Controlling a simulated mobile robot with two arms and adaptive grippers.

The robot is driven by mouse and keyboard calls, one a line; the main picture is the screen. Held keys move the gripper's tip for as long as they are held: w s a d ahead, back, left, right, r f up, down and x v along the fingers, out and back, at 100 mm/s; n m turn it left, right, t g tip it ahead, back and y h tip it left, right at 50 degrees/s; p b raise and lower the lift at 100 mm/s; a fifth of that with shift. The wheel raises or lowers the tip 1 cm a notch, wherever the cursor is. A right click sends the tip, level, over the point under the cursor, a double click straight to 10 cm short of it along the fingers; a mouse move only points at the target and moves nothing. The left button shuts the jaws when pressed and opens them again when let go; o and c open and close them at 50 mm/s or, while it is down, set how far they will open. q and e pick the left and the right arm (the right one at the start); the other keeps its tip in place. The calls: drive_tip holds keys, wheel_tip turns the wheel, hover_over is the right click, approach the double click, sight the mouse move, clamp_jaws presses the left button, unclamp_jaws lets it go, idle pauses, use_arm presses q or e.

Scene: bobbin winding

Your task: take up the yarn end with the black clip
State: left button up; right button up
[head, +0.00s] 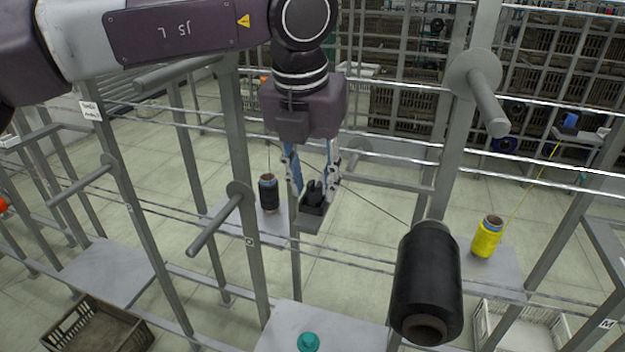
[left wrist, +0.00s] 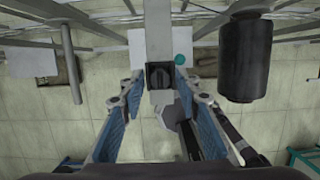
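The black clip (head: 314,192) sits in a small grey holder (head: 308,222) on the frame's upright. In the left wrist view the clip (left wrist: 159,75) lies straight ahead, between the fingertips. My left gripper (head: 315,178) points down over the clip with its blue-padded fingers open, one on each side. In the left wrist view a gap shows between the fingers (left wrist: 158,88) and the clip; I cannot tell whether they touch it. A thin dark yarn (head: 375,206) runs from near the clip toward the big black yarn package (head: 428,280). My right gripper is not in view.
Grey uprights, rails and pegs (head: 215,225) surround the gripper. A dark bobbin (head: 269,196) and a yellow bobbin (head: 487,238) stand on plates behind. A teal piece (head: 308,342) lies on the front plate (head: 345,328). Crates (head: 95,330) stand low at left and right.

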use_arm(q)
drive_tip(key=shift+s, duration=0.1)
drive_tip(key=shift+c, duration=1.2)
drive_tip(key=c, duration=0.5)
drive_tip(key=shift+r, duration=0.15)
clamp_jaws()
drive_tip(key=shift+w+p+v, duration=0.25)
drive_tip(key=shift+p+v, duration=0.4)
drive_tip(key=shift+v, duration=0.4)
drive_tip(key=shift+w+p+v, duration=0.25)
drive_tip(key=shift+p+v, duration=0.4)
drive_tip(key=shift+v, duration=0.45)
drive_tip(key=shift+d, duration=0.15)
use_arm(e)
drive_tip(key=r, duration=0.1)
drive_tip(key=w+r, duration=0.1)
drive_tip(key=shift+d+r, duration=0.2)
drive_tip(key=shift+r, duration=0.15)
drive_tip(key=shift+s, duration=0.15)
